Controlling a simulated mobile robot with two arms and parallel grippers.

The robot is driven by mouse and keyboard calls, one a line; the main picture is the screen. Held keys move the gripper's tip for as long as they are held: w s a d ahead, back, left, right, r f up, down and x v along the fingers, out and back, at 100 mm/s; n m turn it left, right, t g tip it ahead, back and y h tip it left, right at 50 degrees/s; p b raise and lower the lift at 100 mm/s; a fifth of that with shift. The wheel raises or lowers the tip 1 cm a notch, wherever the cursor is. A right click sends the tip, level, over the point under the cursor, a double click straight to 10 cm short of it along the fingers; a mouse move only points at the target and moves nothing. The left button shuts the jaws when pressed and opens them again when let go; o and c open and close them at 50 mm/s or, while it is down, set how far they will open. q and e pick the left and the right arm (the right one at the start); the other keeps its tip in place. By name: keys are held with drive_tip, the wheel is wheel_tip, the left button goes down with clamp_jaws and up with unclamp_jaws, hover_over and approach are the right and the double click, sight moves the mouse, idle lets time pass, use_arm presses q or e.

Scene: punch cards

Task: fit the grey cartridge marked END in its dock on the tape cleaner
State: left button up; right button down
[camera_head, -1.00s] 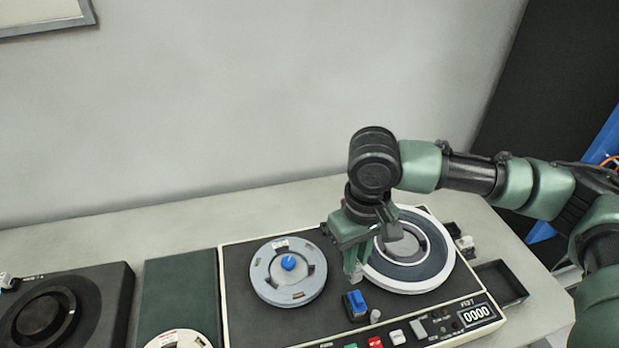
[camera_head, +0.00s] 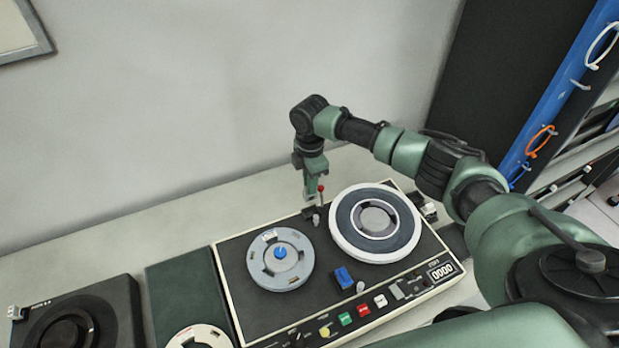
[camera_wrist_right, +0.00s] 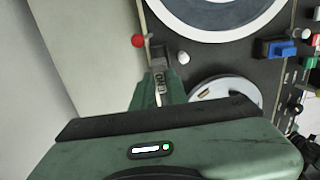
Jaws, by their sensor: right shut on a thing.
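The grey cartridge marked END (camera_wrist_right: 161,88) shows in the right wrist view, between the fingers of my right gripper (camera_wrist_right: 160,92). The gripper is shut on it. In the head view my right gripper (camera_head: 312,192) points down at the back edge of the tape cleaner (camera_head: 230,262), behind the gap between its two reels. A small dark block, apparently the dock (camera_head: 309,214), lies just below the fingers and beside a red-knobbed lever (camera_head: 321,188). The cartridge is close to this block; I cannot tell whether they touch. My left gripper is not in view.
A grey reel with a blue hub (camera_head: 281,258) and a larger white-rimmed reel (camera_head: 376,224) lie on the cleaner. A blue block (camera_head: 343,277) and coloured buttons (camera_head: 363,309) are nearer the front. A dark device (camera_head: 97,305) stands left. The table behind the cleaner is clear.

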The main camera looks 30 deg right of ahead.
drive_tip(key=shift+s+d+f+b, duration=0.1)
drive_tip(key=shift+f+b, duration=0.2)
drive_tip(key=shift+f, duration=0.25)
wheel_tip(320, 180, down, 3)
drive_tip(key=shift+r+b, duration=0.15)
drive_tip(key=shift+b, duration=0.8)
drive_tip(key=shift+f+b, duration=0.5)
drive_tip(key=shift+f, duration=0.05)
drive_tip(key=shift+r, duration=0.1)
drive_tip(key=shift+p, duration=0.6)
drive_tip(key=shift+f+b, duration=0.95)
drive_tip(key=shift+f, duration=0.8)
idle(0.3)
drive_tip(key=c, duration=1.3)
unclamp_jaws()
drive_tip(key=shift+c, duration=1.1)
